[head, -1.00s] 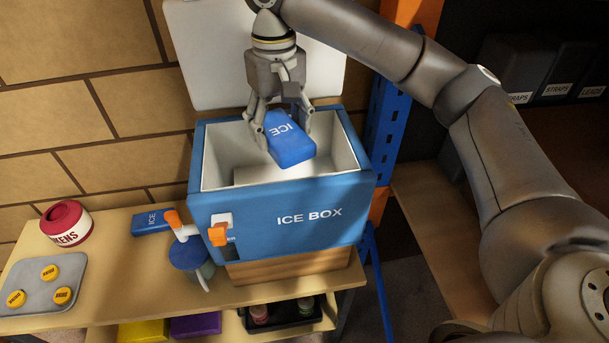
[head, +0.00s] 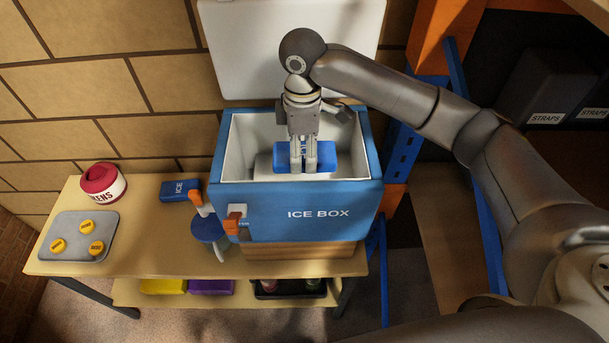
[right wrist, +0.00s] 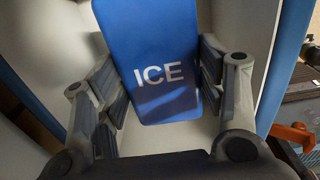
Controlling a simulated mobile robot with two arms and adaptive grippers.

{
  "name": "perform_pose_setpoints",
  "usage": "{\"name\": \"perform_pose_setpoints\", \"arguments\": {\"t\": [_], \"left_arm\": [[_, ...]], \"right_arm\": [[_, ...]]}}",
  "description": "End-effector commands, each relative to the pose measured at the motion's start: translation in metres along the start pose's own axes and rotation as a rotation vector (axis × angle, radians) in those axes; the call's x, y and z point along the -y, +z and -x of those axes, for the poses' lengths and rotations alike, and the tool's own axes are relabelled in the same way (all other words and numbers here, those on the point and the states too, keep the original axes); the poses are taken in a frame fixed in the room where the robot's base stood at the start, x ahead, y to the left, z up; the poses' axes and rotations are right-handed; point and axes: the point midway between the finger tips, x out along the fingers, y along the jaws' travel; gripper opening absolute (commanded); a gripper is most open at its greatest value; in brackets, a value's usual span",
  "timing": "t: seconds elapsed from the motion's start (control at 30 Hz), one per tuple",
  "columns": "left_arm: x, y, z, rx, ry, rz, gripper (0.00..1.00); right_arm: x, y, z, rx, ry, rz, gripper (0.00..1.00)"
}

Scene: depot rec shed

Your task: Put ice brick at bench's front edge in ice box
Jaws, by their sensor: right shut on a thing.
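The blue ice brick (head: 328,157) is in my right gripper (head: 304,166), within the open mouth of the blue ice box (head: 262,222). The brick also shows in the right wrist view (right wrist: 155,50), between both fingers with its ICE label facing the camera. The white interior lies around it; I cannot tell if it touches the bottom. The ice box's white lid (head: 235,50) stands open at the back. Another blue ice brick (head: 179,190) lies on the bench (head: 140,240), left of the box. My left gripper is not in view.
A tap with an orange handle (head: 235,219) is on the box front, with a blue round item beside it. A red-and-white tin (head: 103,184) and a grey tray (head: 72,250) with yellow discs are at left. A blue and orange rack post stands right.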

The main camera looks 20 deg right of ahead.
Motion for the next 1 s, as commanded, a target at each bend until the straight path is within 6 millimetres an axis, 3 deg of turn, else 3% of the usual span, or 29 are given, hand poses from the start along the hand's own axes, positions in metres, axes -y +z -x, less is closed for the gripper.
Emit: {"name": "perform_pose_setpoints", "arguments": {"t": [0.2, 0.6, 1.0], "left_arm": [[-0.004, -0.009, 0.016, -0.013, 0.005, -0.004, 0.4], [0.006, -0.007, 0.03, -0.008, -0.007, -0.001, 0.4], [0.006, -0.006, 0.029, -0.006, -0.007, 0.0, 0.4]], "right_arm": [[0.001, 0.001, -0.038, 0.002, -0.003, 0.002, 0.25], [0.001, 0.001, -0.086, 0.002, -0.002, 0.001, 0.25], [0.001, 0.001, -0.095, 0.0, -0.001, 0.001, 0.25]]}}
